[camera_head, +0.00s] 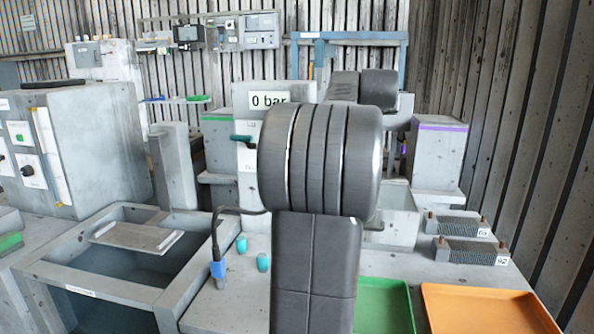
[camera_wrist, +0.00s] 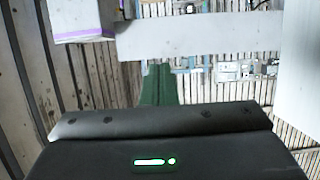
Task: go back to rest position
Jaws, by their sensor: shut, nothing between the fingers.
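In the wrist view, my gripper (camera_wrist: 160,122) shows as a dark bar across the lower part, with a lit green mark on the black housing below it. It is shut and holds nothing. It is apart from everything around it. In the head view, my own dark arm stands upright in the middle and hides much of the bench behind it. My gripper cannot be made out there.
A green tray (camera_head: 383,305) and an orange tray (camera_head: 485,308) lie at the front right. Two ribbed blocks (camera_head: 458,226) sit behind them. An open grey basin (camera_head: 95,275) is at left. A "0 bar" sign (camera_head: 269,99) stands behind my arm.

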